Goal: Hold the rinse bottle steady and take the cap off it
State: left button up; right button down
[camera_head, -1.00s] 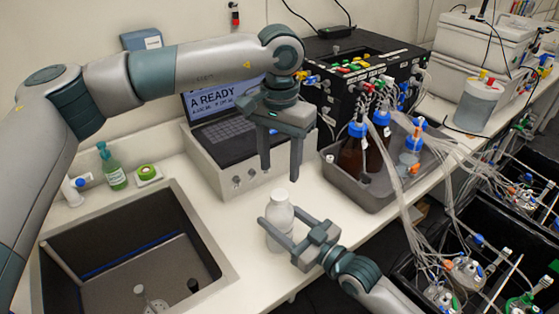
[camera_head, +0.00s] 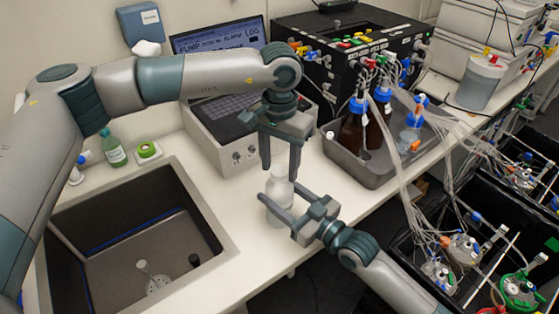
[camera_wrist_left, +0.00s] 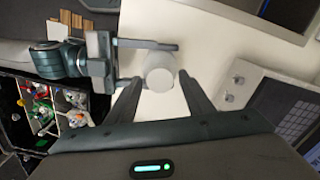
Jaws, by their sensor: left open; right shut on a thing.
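The white rinse bottle (camera_head: 278,190) stands upright on the white bench in the head view, to the right of the sink. Its pale cap (camera_head: 278,173) is on top and shows as a round disc (camera_wrist_left: 159,79) in the left wrist view. My right gripper (camera_head: 279,205) is shut around the bottle's body from the right. My left gripper (camera_head: 281,168) points straight down over the bottle, its fingers apart on either side of the cap. In the left wrist view the left fingertips (camera_wrist_left: 158,82) flank the cap with gaps. The far side of the bottle is hidden.
A sink (camera_head: 130,240) opens at the left. A grey tray (camera_head: 365,170) with brown bottles sits to the right, with tubing beyond. A green bottle (camera_head: 113,150) stands at the back left.

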pick_arm(q)
jog(key=shift+c, duration=0.2)
jog(key=c, duration=1)
jog(key=shift+c, duration=0.2)
